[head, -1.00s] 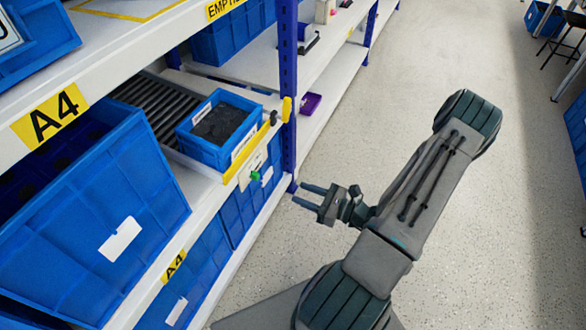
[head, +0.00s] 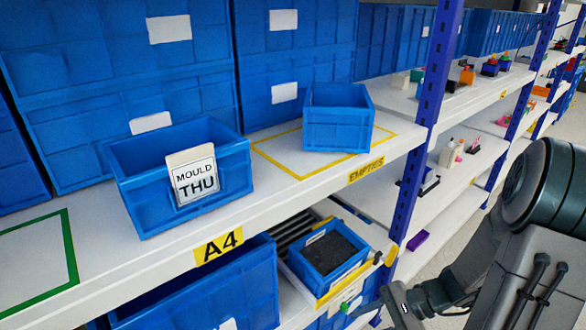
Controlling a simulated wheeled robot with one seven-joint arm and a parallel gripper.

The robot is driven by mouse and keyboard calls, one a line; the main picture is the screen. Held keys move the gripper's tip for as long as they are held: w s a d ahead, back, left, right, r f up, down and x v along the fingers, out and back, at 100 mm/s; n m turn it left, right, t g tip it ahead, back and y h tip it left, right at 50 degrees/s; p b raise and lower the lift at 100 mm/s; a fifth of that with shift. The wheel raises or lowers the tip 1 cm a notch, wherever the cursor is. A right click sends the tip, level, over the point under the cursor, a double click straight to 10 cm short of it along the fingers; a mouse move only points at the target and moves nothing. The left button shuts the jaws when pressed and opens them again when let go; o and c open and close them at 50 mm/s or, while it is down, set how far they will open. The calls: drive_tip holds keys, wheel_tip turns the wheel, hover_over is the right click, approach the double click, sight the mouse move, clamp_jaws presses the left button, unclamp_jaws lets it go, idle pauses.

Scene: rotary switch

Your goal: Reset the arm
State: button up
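My arm (head: 525,265) comes in from the right, bent, with its hand reaching left along the bottom edge. My gripper (head: 370,312) is low in the head view, in front of the lower shelf and partly cut off by the bottom edge. I cannot make out clearly whether its fingers are apart. I see nothing held in it. A small black knob (head: 377,257) and a yellow piece (head: 391,255) are at the shelf end by the blue post, above my gripper. A green knob (head: 346,307) is close to the fingers.
A blue tote with dark contents (head: 328,258) sits on the lower shelf. Above are a blue bin with a card "MOULD THU" (head: 180,180) and a blue bin (head: 338,118) in the yellow "EMPTIES" outline. The blue post (head: 420,130) stands left of my arm.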

drive_tip(key=s+r+n+t+h+p, duration=0.1)
drive_tip(key=r+n+h+p, duration=0.4)
drive_tip(key=r, duration=0.9)
drive_tip(key=s+r+n+t+h+p, duration=0.2)
drive_tip(key=r+n+h+p, duration=0.4)
drive_tip(key=r, duration=0.9)
drive_tip(key=s+a+n+p, duration=0.1)
drive_tip(key=p, duration=0.1)
drive_tip(key=shift+s+r+p, duration=0.3)
drive_tip(key=shift+s+p, duration=0.05)
drive_tip(key=shift+p, duration=0.05)
drive_tip(key=shift+d, duration=0.1)
